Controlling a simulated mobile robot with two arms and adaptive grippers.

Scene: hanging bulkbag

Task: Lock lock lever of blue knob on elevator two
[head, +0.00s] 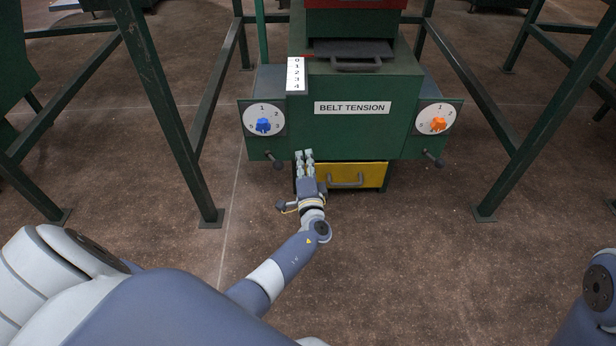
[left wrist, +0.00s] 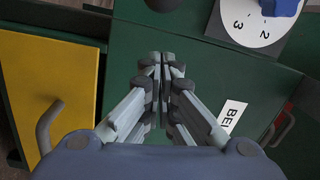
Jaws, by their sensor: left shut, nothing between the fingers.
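The blue knob (head: 263,125) sits on a white numbered dial at the left of the green machine; it also shows at the top right of the left wrist view (left wrist: 282,7). A dark round-ended lever (head: 278,163) sticks out below this dial. A dark round end (left wrist: 165,4) at the top of the left wrist view looks like this lever. My left gripper (head: 304,154) is shut and empty, right of the lever and in front of the green panel. In the left wrist view its fingertips (left wrist: 162,57) meet below the lever, apart from it. My right gripper is out of view.
An orange knob (head: 438,125) with its own lever (head: 435,160) is on the right dial. A yellow drawer (head: 352,176) with a grey handle is low in the middle, close to my left gripper. Green frame legs (head: 170,110) stand on both sides. The floor in front is clear.

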